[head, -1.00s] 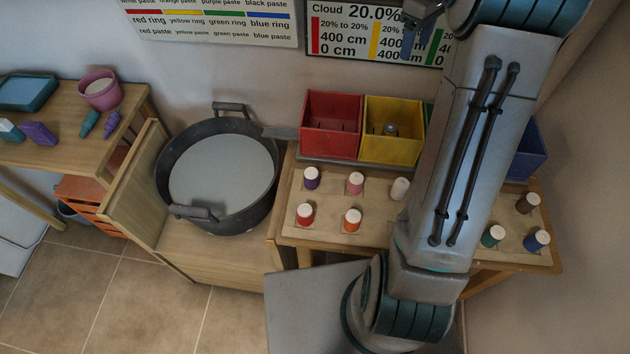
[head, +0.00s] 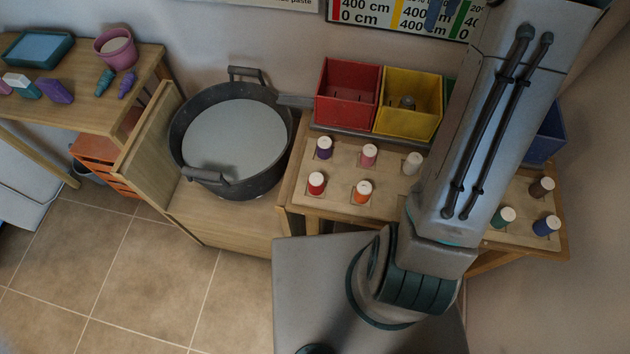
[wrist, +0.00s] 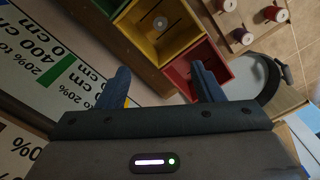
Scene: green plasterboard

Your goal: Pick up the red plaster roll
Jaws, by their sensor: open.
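The red plaster roll (head: 316,184) is a small upright roll with a white top. It stands in the front left of the wooden roll board (head: 332,205), left of the orange roll and in front of the purple one. My gripper (wrist: 160,75) is open and empty in the wrist view, with its two blue fingers spread. It is high near the wall, facing the coloured boxes, away from the red roll. In the head view only a bit of it shows at the top edge.
A red box (head: 344,97) and a yellow box (head: 410,108) stand behind the rolls. Orange (head: 363,192), purple (head: 324,148) and pink (head: 369,155) rolls stand close by. A large dark pot (head: 190,120) is to the left. My arm hides the board's middle right.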

